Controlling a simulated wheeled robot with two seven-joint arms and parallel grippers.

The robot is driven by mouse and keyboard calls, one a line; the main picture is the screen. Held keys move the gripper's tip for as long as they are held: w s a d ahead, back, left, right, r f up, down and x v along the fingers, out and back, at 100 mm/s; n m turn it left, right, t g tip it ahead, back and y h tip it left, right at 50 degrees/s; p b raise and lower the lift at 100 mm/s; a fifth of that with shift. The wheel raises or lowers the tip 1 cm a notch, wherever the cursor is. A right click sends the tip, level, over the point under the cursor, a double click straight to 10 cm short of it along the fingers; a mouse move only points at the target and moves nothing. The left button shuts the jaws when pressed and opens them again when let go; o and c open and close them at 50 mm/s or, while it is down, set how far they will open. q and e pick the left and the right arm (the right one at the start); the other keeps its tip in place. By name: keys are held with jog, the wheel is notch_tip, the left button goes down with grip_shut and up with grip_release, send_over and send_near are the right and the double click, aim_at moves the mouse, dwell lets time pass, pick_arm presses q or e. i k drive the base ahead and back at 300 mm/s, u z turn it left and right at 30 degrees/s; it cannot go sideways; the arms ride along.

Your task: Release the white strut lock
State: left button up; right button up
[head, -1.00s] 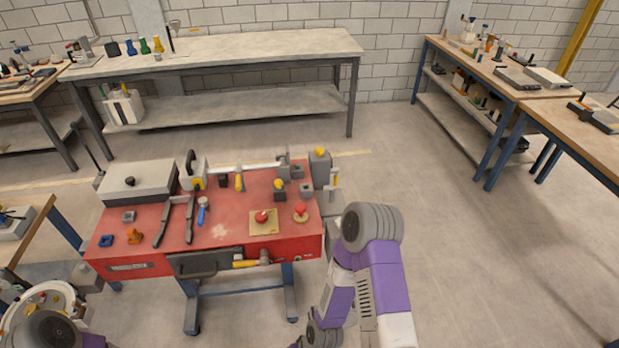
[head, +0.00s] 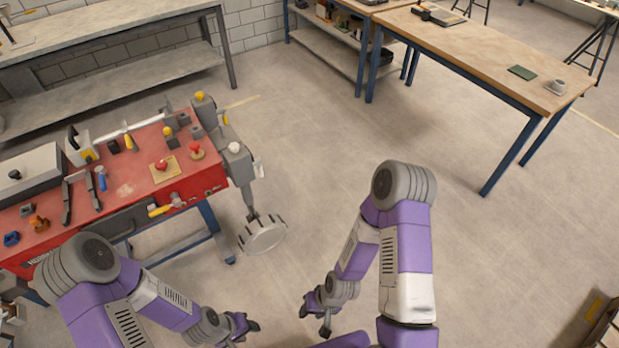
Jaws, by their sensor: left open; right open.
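A grey housing (head: 237,163) is at the right end of the red bench, with a rounded white knob (head: 235,147) on top and a small pale piece at its right side. Which of these is the strut lock I cannot tell for sure. A grey toothed handwheel (head: 263,236) hangs on a shaft below the housing. My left gripper (head: 244,326) is open and empty, low in front of the bench, below the handwheel. My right gripper (head: 316,315) is open and empty, below and right of the handwheel. Neither touches the bench parts.
The red bench (head: 135,190) carries tools, a grey case (head: 28,172) and two red knobs. A yellow-handled lever (head: 165,207) sticks out at its front. A wooden table (head: 480,62) stands at the upper right. The floor between is clear.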

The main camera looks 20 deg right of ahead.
aim_at(260, 169)
jog(key=z, duration=0.6)
jog(key=i, duration=0.9)
jog(key=z, duration=0.55)
jog(key=k, duration=0.3)
jog(key=u, duration=1.05)
jog(key=i, duration=0.15)
jog(key=u, duration=0.05)
